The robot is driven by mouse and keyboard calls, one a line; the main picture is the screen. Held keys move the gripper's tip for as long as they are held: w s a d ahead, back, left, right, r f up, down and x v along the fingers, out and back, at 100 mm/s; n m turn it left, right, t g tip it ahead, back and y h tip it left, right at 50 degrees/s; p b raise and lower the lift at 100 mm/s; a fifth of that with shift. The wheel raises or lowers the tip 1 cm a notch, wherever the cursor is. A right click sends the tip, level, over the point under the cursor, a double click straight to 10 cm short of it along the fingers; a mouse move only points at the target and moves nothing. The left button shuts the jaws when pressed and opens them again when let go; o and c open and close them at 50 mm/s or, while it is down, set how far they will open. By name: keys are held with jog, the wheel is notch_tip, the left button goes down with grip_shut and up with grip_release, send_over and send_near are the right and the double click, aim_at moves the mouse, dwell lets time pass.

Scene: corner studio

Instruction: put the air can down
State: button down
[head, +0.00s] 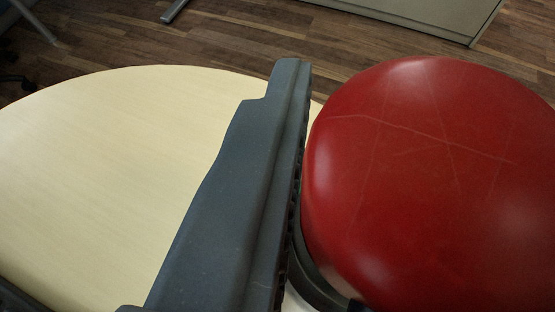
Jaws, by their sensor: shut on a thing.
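The air can (430,170) is a large, glossy red rounded body with fine scratch lines, very close at the right of the view. A dark rim shows at its lower left. My gripper (284,110) shows one long dark grey finger in the middle, its ridged inner side against the left of the can. The other finger is hidden, apparently behind the can. My gripper is shut on the can. The can's far end and underside are out of sight, so I cannot tell whether it touches anything below.
A pale wooden round tabletop (110,170) lies below and to the left, its visible part bare. Beyond its curved edge is a dark plank floor (230,40). A grey cabinet (440,15) stands at the top right, and a metal foot (175,10) at the top.

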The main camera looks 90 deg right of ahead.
notch_tip(320, 180, down, 4)
jog(key=shift+s+r+b, duration=0.1)
jog(key=shift+r+b, duration=0.15)
jog(key=shift+b, duration=0.15)
jog(key=c, duration=1)
grip_release()
jog(key=shift+f, duration=0.1)
jog(key=shift+o, duration=0.2)
jog(key=p+v, duration=0.2)
jog(key=v, duration=1)
